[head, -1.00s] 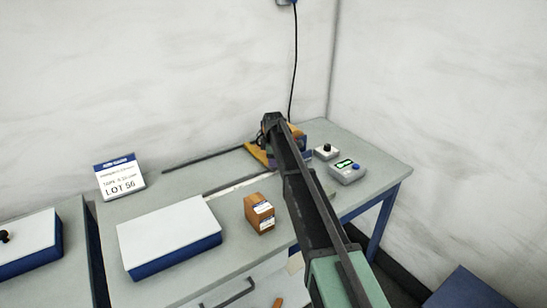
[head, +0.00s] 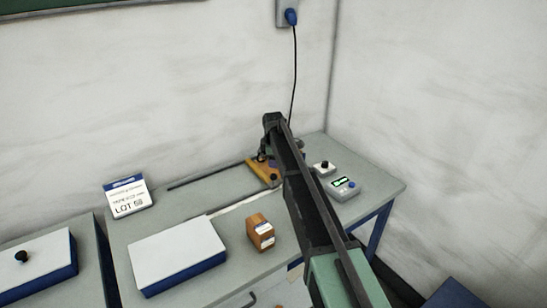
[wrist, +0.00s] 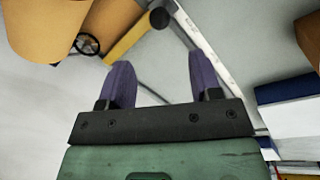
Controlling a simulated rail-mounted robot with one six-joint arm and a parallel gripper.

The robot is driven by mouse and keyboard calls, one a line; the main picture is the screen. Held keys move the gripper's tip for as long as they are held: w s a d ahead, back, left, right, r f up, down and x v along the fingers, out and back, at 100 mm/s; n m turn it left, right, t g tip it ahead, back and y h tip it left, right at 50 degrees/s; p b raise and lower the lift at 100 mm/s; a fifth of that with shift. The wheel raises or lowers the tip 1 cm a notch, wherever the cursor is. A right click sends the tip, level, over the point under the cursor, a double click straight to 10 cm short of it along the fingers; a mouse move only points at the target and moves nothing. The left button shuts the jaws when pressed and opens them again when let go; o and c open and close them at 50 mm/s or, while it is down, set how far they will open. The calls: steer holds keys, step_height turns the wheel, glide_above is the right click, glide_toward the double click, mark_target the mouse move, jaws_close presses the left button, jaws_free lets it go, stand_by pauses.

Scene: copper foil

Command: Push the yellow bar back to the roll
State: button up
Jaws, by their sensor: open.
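The yellow bar (head: 261,172) lies at the back of the bench in the head view, just left of my arm. In the wrist view the yellow bar (wrist: 128,38) slants beyond the left fingertip, with a dark round knob near its end. A large copper-orange rounded shape (wrist: 40,28), apparently the roll, fills the upper left of the wrist view. In the head view my arm hides the roll. My gripper (wrist: 163,75) has two purple fingers spread apart with nothing between them. Whether a fingertip touches the bar cannot be told.
A metal strip (head: 237,205) runs along the bench. A brown block (head: 260,232), a white-topped blue box (head: 180,256) and a lot sign (head: 128,197) stand to the left.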

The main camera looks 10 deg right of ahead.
mark_target(274, 174)
steer(key=f+n+b, duration=0.1)
steer(key=f+b, duration=0.2)
steer(key=w+f+n+b, duration=0.1)
steer(key=f+n+b, duration=0.1)
steer(key=f+b, duration=0.2)
steer(key=w+f+n+b, duration=0.1)
steer(key=f+b, duration=0.3)
steer(key=shift+d+y, duration=0.25)
steer(key=shift+y, duration=0.15)
steer(key=shift+r, duration=0.15)
jaws_close()
steer(key=shift+d, duration=0.1)
